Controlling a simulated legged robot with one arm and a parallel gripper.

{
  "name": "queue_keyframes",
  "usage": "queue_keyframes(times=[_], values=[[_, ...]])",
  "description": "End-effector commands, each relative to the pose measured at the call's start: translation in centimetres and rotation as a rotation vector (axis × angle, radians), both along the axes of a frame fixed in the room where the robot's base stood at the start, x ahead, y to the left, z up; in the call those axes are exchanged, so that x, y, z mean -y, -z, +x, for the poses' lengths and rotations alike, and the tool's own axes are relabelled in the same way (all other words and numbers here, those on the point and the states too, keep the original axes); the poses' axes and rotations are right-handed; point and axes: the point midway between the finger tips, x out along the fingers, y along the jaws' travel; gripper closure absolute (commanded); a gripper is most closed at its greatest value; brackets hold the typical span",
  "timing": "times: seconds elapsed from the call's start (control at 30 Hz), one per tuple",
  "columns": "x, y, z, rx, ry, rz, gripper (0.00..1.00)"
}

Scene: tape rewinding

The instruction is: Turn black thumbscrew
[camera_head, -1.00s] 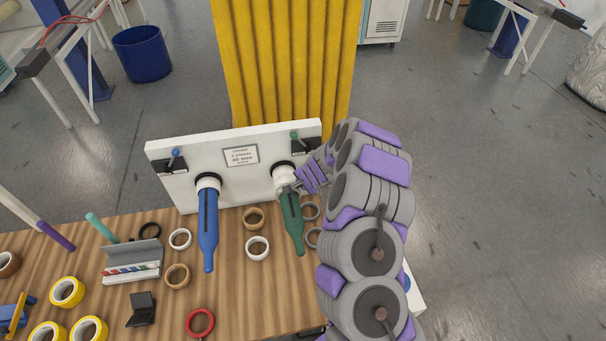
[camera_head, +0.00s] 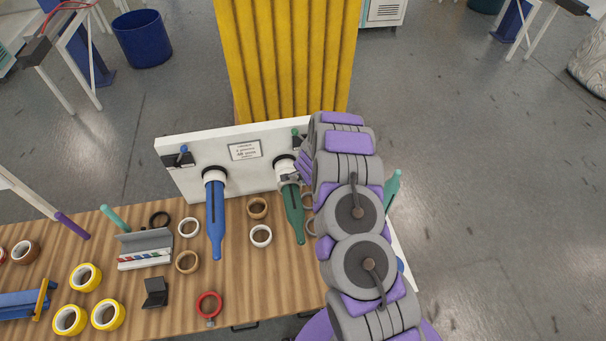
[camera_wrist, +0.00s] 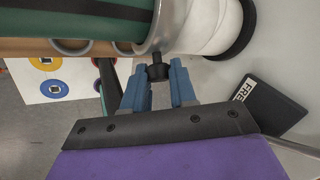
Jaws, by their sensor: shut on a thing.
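The black thumbscrew (camera_wrist: 157,71) sticks out of a grey metal ring (camera_wrist: 165,28) at the base of the green spindle (camera_wrist: 90,22) in the wrist view. My gripper (camera_wrist: 158,78) has its two blue fingers on either side of the thumbscrew and is shut on it. In the head view, the green spindle (camera_head: 293,215) points forward from the white panel (camera_head: 260,178) at the right. My arm hides most of the gripper and the thumbscrew there.
A blue spindle (camera_head: 215,225) stands left of the green one. Tape rolls, including a white roll (camera_head: 261,236) and a red roll (camera_head: 208,304), lie on the wooden table (camera_head: 250,285). A black block labelled "FREE" (camera_wrist: 258,108) is close right of my gripper.

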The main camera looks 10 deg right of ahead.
Motion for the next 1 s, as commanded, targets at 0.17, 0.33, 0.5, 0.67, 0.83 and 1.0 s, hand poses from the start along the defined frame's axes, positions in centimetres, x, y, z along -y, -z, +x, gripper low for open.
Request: queue_keyframes(times=[0.17, 0.33, 0.5, 0.67, 0.83, 1.0], values=[[0.00, -0.02, 0.02, 0.000, 0.001, 0.000, 1.00], [-0.01, -0.03, 0.03, 0.000, 0.000, 0.000, 1.00], [0.00, -0.02, 0.02, 0.000, 0.000, 0.000, 0.57], [0.00, -0.02, 0.04, 0.000, 0.000, 0.000, 0.48], [0.00, -0.03, 0.02, 0.000, 0.000, 0.000, 0.48], [-0.02, -0.59, -0.23, -0.001, -0.001, 0.002, 0.48]])
